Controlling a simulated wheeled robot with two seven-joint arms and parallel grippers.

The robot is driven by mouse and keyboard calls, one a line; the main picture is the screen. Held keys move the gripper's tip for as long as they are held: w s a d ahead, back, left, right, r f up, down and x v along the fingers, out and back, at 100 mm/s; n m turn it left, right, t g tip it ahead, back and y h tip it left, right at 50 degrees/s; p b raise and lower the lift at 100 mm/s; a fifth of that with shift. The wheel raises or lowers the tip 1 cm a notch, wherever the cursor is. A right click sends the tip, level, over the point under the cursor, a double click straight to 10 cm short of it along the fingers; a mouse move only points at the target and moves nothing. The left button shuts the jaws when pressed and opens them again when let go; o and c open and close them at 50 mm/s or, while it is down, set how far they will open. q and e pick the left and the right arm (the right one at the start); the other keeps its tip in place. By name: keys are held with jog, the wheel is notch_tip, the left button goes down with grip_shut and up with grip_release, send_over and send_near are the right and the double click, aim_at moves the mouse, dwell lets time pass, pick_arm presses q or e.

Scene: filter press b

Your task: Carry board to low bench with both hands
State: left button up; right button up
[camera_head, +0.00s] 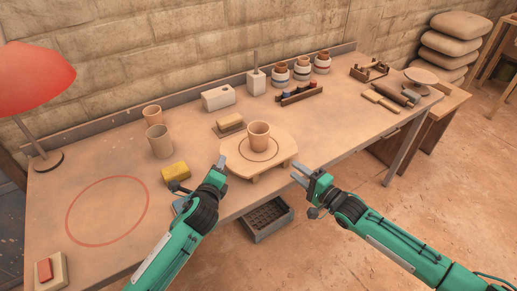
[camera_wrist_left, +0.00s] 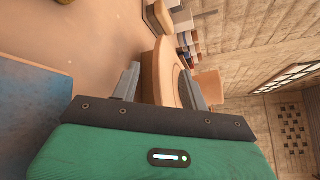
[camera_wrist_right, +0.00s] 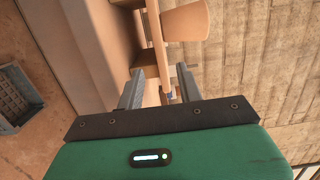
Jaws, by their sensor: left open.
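The board (camera_head: 278,146) is a pale wooden slab on short feet at the front edge of the workbench. A tan cup (camera_head: 259,135) stands upright on it inside a dark ring. My left gripper (camera_head: 219,166) is at the board's left side, open; in the left wrist view the board's edge (camera_wrist_left: 160,65) shows between its fingers. My right gripper (camera_head: 303,175) is just off the board's right front side, open; in the right wrist view the board's edge (camera_wrist_right: 155,35) lies ahead between the fingers. A lower brown bench (camera_head: 428,122), probably the low bench, stands at the right end.
A yellow sponge (camera_head: 175,171) and two cups stand left of the board. A small block on a slab (camera_head: 230,124) sits behind it. Jars (camera_head: 302,69) and tools line the back and right. A grey crate (camera_head: 266,217) is below the front edge.

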aim_at(283, 161)
pick_arm(q)
jog(key=x, duration=0.6)
jog(key=shift+w, duration=0.1)
pick_arm(e)
jog(key=x, duration=0.6)
jog(key=shift+a, duration=0.1)
pick_arm(q)
grip_shut()
pick_arm(e)
grip_shut()
